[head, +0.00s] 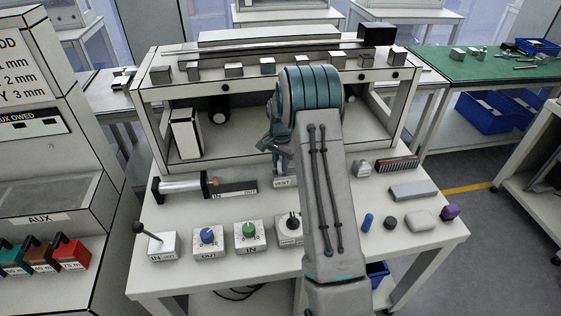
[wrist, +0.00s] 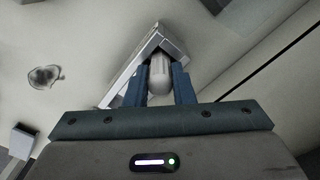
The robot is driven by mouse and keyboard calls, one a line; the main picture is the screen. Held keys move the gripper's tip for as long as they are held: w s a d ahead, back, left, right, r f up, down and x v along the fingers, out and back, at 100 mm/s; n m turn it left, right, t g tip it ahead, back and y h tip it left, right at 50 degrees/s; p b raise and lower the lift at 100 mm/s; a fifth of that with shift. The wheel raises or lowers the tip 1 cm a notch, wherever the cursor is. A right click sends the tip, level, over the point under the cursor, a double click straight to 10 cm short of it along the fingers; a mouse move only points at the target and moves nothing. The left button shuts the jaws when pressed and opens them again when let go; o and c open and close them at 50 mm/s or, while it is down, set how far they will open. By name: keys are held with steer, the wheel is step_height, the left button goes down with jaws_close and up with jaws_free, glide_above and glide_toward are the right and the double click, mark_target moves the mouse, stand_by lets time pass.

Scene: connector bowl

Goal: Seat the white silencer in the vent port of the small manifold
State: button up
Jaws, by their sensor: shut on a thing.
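My gripper (head: 281,160) is in front of the shelf unit, just above a small block labelled VENT (head: 283,183). The block is mostly hidden behind my gripper and arm. In the wrist view, the two blue fingers of my gripper (wrist: 161,85) are shut on the white silencer (wrist: 160,73), a rounded white cylinder. Its far end meets or overlaps a metal-edged block (wrist: 138,72), seemingly the small manifold. I cannot tell whether the silencer touches the port or sits in it. The silencer is not clearly visible in the head view.
A cylinder with a dark body (head: 231,188) lies left of the VENT block. Blue (head: 208,238) and green (head: 249,233) knob boxes stand along the front. A grey block (head: 413,190) and several small parts lie right of my arm. The shelf (head: 249,75) rises close behind.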

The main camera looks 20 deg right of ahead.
mark_target(280, 160)
steer(key=shift+f, duration=0.3)
steer(key=o, duration=0.9)
steer(key=shift+o, duration=0.2)
step_height(280, 160, up, 12)
steer(key=b, duration=0.2)
steer(key=s+a+r+n, duration=0.2)
steer(key=s+a+r, duration=0.2)
steer(key=s+r, duration=0.25)
steer(key=s+a+n+t, duration=0.1)
steer(key=s+a+n, duration=0.2)
steer(key=s, duration=0.6)
steer(key=s+a+r+n+t, duration=0.1)
steer(key=s+a+n, duration=0.2)
steer(key=s, duration=0.6)
steer(key=s+a+r+n+t, duration=0.1)
steer(key=s+a+n, duration=0.1)
steer(key=s, duration=0.7)
steer(key=shift+s+a+r+n, duration=0.25)
steer(key=shift+a+n, duration=0.15)
steer(key=shift+n, duration=0.3)
